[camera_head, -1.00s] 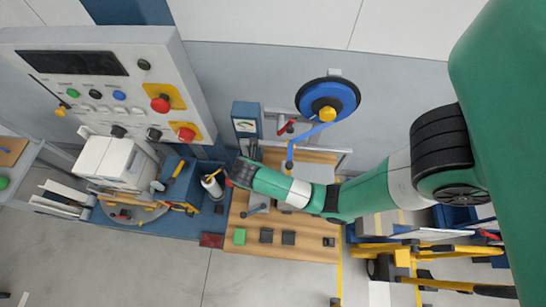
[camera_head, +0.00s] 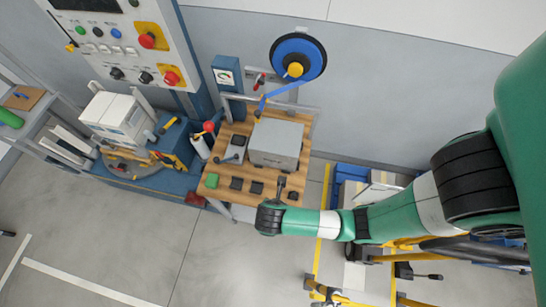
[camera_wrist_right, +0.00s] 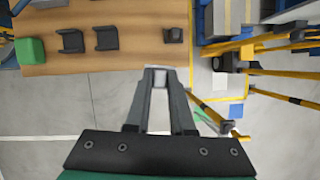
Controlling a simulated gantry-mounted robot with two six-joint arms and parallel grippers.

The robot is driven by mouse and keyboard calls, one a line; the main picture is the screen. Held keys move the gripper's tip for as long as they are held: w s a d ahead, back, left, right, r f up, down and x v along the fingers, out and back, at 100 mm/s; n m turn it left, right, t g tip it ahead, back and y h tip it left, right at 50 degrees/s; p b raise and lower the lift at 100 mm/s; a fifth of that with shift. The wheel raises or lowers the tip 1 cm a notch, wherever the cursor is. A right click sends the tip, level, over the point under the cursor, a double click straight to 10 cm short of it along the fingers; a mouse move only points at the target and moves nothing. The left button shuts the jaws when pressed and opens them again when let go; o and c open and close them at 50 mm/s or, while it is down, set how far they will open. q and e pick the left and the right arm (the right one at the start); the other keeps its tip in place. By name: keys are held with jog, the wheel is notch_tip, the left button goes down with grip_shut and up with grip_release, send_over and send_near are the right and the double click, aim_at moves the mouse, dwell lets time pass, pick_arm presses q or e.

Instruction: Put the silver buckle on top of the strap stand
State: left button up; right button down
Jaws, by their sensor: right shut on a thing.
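My right gripper (camera_head: 282,185) is at the front right edge of the wooden bench (camera_head: 213,191). In the right wrist view its fingers (camera_wrist_right: 158,76) point toward the bench. A small pale silver piece, seemingly the buckle (camera_wrist_right: 158,79), sits between the fingertips; the fingers hide much of it. Two dark bracket-like pieces (camera_head: 246,186) and a small dark block (camera_head: 293,196) sit along the bench's front edge. They show in the right wrist view too, with the block (camera_wrist_right: 173,35) just beyond the fingertips. I cannot tell which is the strap stand. My left gripper is not in view.
A grey box (camera_head: 276,143) stands on the bench. A green block (camera_head: 212,180) is at its front left. A blue strap reel (camera_head: 298,57) hangs behind. Yellow-framed carts (camera_head: 325,265) crowd the right. The floor in front is clear.

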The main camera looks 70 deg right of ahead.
jog(key=s+a+n, duration=0.2)
jog(key=s+a, duration=0.1)
jog(key=a, duration=0.1)
jog(key=shift+t, duration=0.3)
jog(key=w+d+f, duration=0.2)
jog(key=d+f, duration=0.1)
jog(key=w+d+f+b, duration=0.1)
jog(key=w+d+f, duration=0.1)
jog(key=d+f, duration=0.1)
jog(key=w+d+f+b, duration=0.1)
jog(key=w+d+f, duration=0.1)
jog(key=d, duration=0.3)
jog(key=shift+w+d+f, duration=0.15)
jog(key=shift+f, duration=0.45)
jog(key=shift+w+d+f, duration=0.1)
jog(key=shift+w+d, duration=0.05)
jog(key=shift+d, duration=0.05)
jog(key=shift+d+f+b, duration=0.15)
jog(key=shift+f+b, duration=0.7)
jog(key=shift+f, duration=0.95)
jog(key=shift+f, duration=0.1)
jog(key=c, duration=0.8)
grip_release()
